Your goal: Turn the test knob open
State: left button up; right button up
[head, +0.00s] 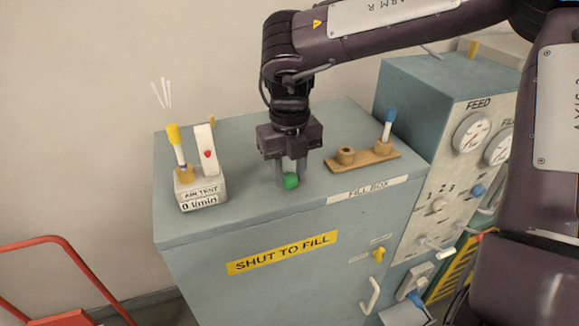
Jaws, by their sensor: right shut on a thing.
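A small green knob (291,182) sits low on top of the fill box (230,228), between the fingertips of my right gripper (290,175). The gripper points straight down and is shut on the knob. The fingers hide part of the knob, so I cannot tell which way it is turned. To its left stands the white air test block (202,193), whose display reads 0 l/min. My left gripper is not in view.
A yellow-capped tube (176,147) and a white upright piece with a red dot (206,150) stand at the test block. A wooden rack (365,160) holds a blue-capped tube (388,128). The gauge panel (437,190) rises at right.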

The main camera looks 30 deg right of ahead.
aim_at(290, 176)
jog(key=n+p, duration=0.1)
jog(key=n, duration=0.5)
jog(key=shift+s+n, duration=0.1)
jog(key=shift+n, duration=0.2)
jog(key=n+p, duration=0.1)
jog(key=n, duration=0.4)
jog(key=shift+f+n, duration=0.1)
jog(key=shift+n, duration=0.3)
jog(key=o, duration=1)
jog(key=shift+c, duration=0.2)
jog(key=shift+r, duration=0.25)
notch_tip(290, 176, up, 7)
jog(key=shift+r+b, duration=0.2)
jog(key=shift+b, duration=0.55)
